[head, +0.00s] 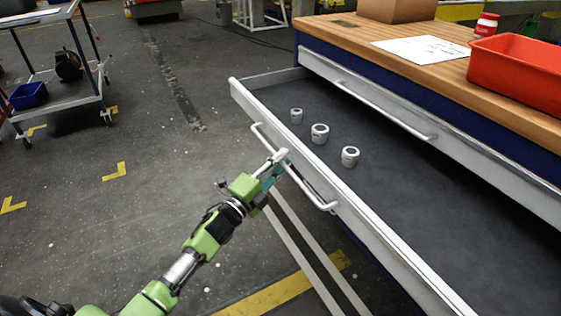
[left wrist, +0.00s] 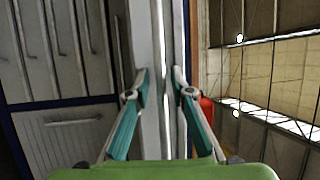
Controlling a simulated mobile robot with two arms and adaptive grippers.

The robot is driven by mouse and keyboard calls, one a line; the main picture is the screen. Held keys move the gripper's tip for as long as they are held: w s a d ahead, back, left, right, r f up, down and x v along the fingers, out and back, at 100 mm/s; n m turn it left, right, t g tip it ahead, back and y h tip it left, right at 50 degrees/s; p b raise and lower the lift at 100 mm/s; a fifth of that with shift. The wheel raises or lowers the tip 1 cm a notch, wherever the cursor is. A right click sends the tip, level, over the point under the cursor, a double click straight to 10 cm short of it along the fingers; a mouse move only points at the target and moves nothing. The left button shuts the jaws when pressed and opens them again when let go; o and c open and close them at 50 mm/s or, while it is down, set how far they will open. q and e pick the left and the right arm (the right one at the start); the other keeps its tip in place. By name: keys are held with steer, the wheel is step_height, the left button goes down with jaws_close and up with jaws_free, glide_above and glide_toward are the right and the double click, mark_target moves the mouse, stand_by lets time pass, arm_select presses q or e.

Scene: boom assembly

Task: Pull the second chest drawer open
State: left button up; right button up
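The second chest drawer (head: 390,251) is pulled out, below the top drawer's front (head: 450,150). Its dark tray holds three small light-grey ring-like parts (head: 320,134). A pale bar handle (head: 318,197) runs along its front. My left gripper (head: 277,162) is at the middle of this handle, with its fingers around the bar. In the left wrist view, the teal-sided fingers (left wrist: 159,80) lean inward on either side of a pale upright strip, which looks like the handle with the drawer front behind it. My right gripper is not in view.
The wooden bench top (head: 350,33) carries a red bin (head: 520,75), a white sheet (head: 420,50), a cardboard box and a red-and-white container. A wheeled cart (head: 65,95) stands at the far left. The floor left of the drawer is clear.

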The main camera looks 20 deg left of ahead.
arm_select(q)
steer(key=v, duration=1.2)
stand_by(0.6)
